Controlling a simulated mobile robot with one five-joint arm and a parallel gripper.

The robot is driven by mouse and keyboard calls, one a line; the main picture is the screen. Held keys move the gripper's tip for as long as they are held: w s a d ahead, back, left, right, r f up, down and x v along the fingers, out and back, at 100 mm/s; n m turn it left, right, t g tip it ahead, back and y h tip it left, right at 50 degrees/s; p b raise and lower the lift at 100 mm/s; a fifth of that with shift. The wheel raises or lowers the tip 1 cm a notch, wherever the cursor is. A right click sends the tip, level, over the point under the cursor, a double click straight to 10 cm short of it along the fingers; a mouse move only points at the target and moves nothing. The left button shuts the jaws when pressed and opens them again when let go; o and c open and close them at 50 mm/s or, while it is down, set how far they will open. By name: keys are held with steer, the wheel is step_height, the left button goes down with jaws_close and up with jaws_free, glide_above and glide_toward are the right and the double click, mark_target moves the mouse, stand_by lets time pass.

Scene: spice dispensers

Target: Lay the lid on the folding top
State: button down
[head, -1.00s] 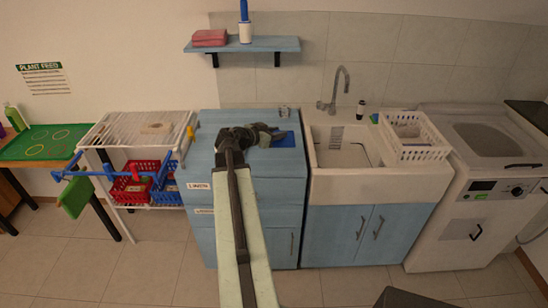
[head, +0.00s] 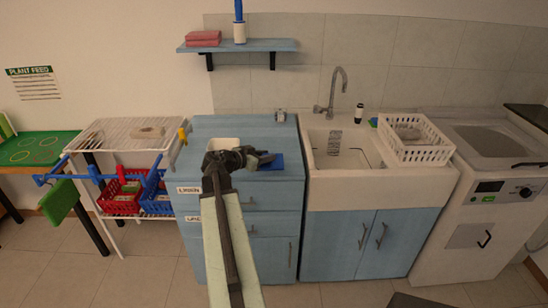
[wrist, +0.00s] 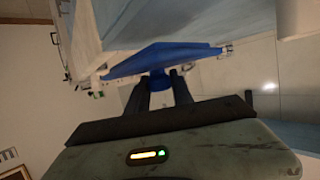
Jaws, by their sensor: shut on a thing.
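My gripper (head: 262,158) is over the blue cabinet's top in the head view. It is shut on a blue lid (head: 273,162), a flat plate. In the wrist view the lid (wrist: 165,58) spans above the fingers, slightly tilted, and the fingers hold it by a round blue knob (wrist: 160,82) beneath it. Whether the lid touches the cabinet is not clear. The white slatted rack top (head: 115,132) stands left of the cabinet; a green board (head: 38,150) is at far left. I cannot tell which is the folding top.
The blue cabinet (head: 200,132) has a white tub (head: 223,143) on its top, just behind my gripper. Red (head: 120,198) and blue (head: 158,198) baskets sit under the rack. A sink (head: 345,150) and a white crate (head: 415,140) are to the right.

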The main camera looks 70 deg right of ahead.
steer(key=d, duration=0.8)
steer(key=w+d+f+b, duration=0.1)
steer(key=d, duration=0.3)
steer(key=shift+d+f, duration=0.1)
steer(key=f+b, duration=0.4)
steer(key=shift+d, duration=0.35)
steer(key=shift+r, duration=0.2)
steer(key=shift+f, duration=0.15)
steer(key=c, duration=1.1)
jaws_free()
